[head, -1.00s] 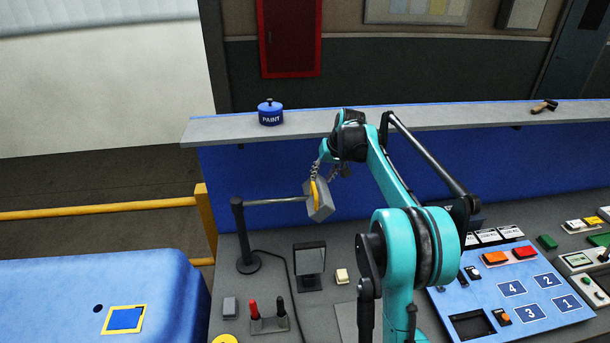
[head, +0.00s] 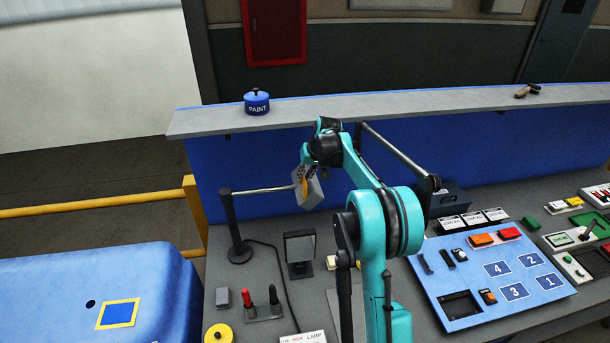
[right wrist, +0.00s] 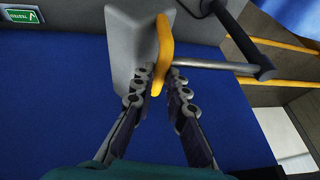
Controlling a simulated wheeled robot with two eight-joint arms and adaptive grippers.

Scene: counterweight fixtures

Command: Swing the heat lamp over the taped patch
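The heat lamp has a grey box head (head: 313,193) with a yellow handle (right wrist: 162,50), on a metal rod from a black post (head: 232,225). The taped patch (head: 118,314), a blue square edged in yellow tape, lies on the blue rounded body at the lower left, apart from the lamp head. My right gripper (head: 304,164) is at the lamp's handle. In the right wrist view, its fingers (right wrist: 161,76) stand on either side of the handle, looking open with small gaps; contact is unclear. My left gripper is not in view.
A blue paint pot (head: 257,103) sits on the grey ledge (head: 400,104) behind the lamp. A blue numbered panel (head: 540,298) lies to the right. Yellow rails (head: 90,206) run at left.

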